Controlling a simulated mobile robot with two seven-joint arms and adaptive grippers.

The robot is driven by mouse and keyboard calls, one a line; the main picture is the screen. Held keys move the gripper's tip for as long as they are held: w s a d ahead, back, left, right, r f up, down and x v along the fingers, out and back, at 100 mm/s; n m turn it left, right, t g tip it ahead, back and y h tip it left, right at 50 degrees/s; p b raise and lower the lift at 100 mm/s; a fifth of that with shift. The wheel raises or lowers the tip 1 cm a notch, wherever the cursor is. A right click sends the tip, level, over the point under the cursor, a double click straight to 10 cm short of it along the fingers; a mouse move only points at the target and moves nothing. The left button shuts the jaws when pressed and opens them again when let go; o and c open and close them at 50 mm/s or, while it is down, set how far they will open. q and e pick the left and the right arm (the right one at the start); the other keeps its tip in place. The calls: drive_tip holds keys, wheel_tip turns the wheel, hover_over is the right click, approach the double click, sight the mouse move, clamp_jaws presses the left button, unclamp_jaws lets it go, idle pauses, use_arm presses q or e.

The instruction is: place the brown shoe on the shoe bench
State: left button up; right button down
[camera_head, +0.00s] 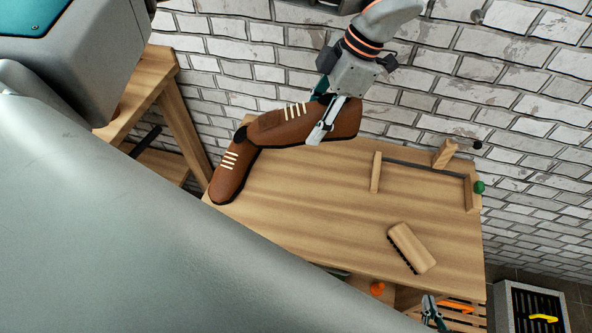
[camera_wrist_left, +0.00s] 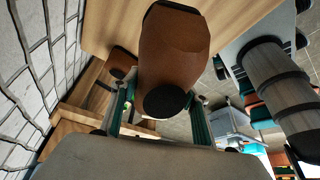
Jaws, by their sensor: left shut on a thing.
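My left gripper (camera_head: 322,118) is shut on a brown shoe (camera_head: 285,128) with pale laces, gripped across its side. The held shoe (camera_wrist_left: 175,52) also fills the middle of the left wrist view, between the fingers. In the head view it overlaps the back edge of the wooden bench top (camera_head: 310,215); I cannot tell its height above it. A second, matching brown shoe (camera_head: 231,170) is at the bench's left end, partly covered by the held one. My right gripper (camera_head: 432,310) shows only in part at the bottom edge; its opening is unclear.
A wooden brush (camera_head: 411,247) lies at the bench's front right. A dark rod between wooden posts (camera_head: 376,172), a wooden block (camera_head: 445,153) and a green ball (camera_head: 479,187) are at the back right. A brick wall (camera_head: 540,110) stands behind. The bench's middle is clear.

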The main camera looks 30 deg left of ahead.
sight(304, 183)
use_arm(q)
wheel_tip(304, 183, down, 20)
drive_tip(key=shift+r+b, duration=0.1)
drive_tip(key=shift+b, duration=0.6)
drive_tip(key=o, duration=1.3)
drive_tip(key=v, duration=1.2)
